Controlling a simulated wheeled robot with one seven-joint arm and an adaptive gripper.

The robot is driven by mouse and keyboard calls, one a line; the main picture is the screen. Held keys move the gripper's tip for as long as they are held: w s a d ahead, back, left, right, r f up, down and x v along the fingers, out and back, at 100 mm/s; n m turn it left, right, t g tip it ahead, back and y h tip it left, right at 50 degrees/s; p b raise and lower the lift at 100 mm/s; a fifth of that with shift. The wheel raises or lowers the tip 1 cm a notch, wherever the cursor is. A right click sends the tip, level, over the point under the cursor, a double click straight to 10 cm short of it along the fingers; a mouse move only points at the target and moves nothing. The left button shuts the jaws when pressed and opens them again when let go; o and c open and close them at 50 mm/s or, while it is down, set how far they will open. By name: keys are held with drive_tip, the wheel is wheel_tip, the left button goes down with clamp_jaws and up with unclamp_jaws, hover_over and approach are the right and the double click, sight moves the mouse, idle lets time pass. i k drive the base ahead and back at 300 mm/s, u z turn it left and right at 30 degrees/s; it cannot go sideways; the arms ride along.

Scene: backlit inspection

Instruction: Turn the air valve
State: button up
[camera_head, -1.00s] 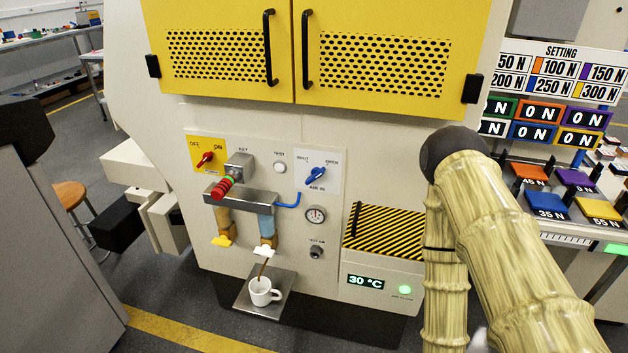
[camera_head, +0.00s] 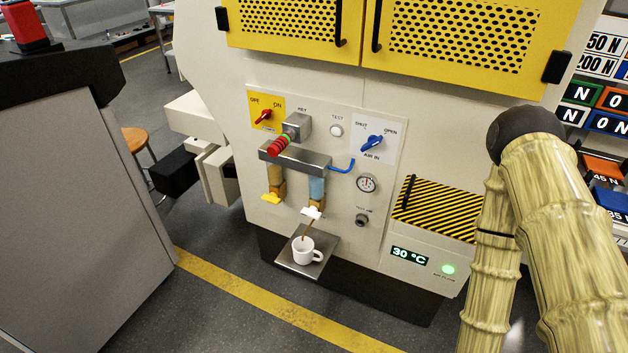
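The air valve is a blue handle (camera_head: 372,143) on a white plate marked SHUT, OPEN and AIR IN, on the front of the cream machine (camera_head: 225,60). The handle lies tilted, its lower left end near the plate's middle and its upper right end toward OPEN. A blue pipe (camera_head: 343,167) runs below it to the metal block. My arm fills the right side of the picture, right of the valve and apart from it. My gripper is not in view.
A red knob (camera_head: 264,116) sits on a yellow OFF/ON plate. A gauge (camera_head: 367,184) is below the valve. A white cup (camera_head: 304,251) stands on a metal tray (camera_head: 283,257). A striped ledge (camera_head: 436,207) juts out at right. A grey cabinet (camera_head: 75,200) stands at left, with floor between.

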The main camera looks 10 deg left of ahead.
sight(374, 140)
drive_tip(key=z, duration=0.05)
drive_tip(key=k, duration=0.5)
drive_tip(key=u, duration=1.85)
drive_tip(key=i, duration=0.85)
drive_tip(key=z, duration=1.75)
